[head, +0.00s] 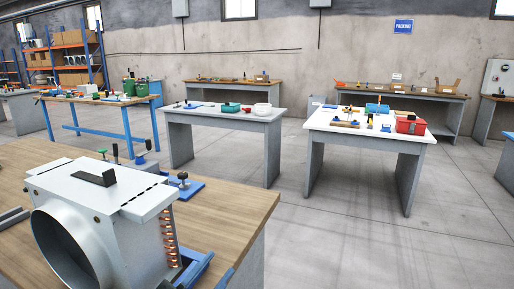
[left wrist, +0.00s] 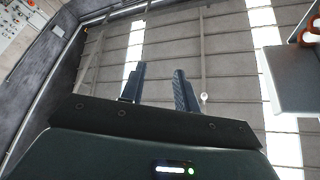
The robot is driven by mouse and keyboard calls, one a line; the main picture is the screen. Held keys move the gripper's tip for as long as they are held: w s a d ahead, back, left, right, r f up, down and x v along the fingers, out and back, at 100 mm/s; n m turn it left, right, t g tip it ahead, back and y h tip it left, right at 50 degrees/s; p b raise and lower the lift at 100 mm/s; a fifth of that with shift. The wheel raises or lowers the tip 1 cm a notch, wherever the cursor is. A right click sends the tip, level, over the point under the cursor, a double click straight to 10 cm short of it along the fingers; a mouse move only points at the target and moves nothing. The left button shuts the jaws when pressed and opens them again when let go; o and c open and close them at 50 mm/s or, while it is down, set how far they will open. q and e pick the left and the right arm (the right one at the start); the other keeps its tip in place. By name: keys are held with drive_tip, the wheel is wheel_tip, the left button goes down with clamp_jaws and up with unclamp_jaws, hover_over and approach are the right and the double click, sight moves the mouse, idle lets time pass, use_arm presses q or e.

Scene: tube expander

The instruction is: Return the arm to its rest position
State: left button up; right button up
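My left gripper (left wrist: 160,72) shows in the left wrist view as two dark fingers standing apart with a gap between them. Nothing is held in the gap. Behind the fingers is the ribbed ceiling with bright light strips, so the gripper points upward. I cannot make out this gripper clearly in the head view. My right gripper is in neither view.
Blue parts (head: 193,272) lie beside the machine near the bench's right side. A white table (head: 222,114) and another white table (head: 385,135) with a red box (head: 410,125) stand beyond. A blue-framed bench (head: 93,100) stands at left. The floor at right is open.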

use_arm(q)
drive_tip(key=s+a+f+n+g+y+p, duration=0.1)
drive_tip(key=s+a+f+n+g+y, duration=0.1)
drive_tip(key=f, duration=0.6)
drive_tip(key=s+a+f+n+g+y, duration=0.2)
drive_tip(key=s+f+n+y, duration=0.3)
drive_tip(key=s+f, duration=0.2)
drive_tip(key=s+a+f+n+g+y+p, duration=0.1)
drive_tip(key=s+a+f+n+g+y, duration=0.1)
drive_tip(key=f, duration=0.8)
drive_tip(key=s+n+g+y, duration=0.1)
drive_tip(key=s+n, duration=0.1)
drive_tip(key=s, duration=0.1)
drive_tip(key=shift+s+a+y+p, duration=0.15)
drive_tip(key=shift+a+y+p, duration=0.1)
drive_tip(key=shift+y+p, duration=0.15)
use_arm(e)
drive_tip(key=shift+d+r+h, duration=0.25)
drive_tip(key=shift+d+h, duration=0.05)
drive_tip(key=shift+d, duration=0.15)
use_arm(q)
drive_tip(key=shift+c, duration=0.3)
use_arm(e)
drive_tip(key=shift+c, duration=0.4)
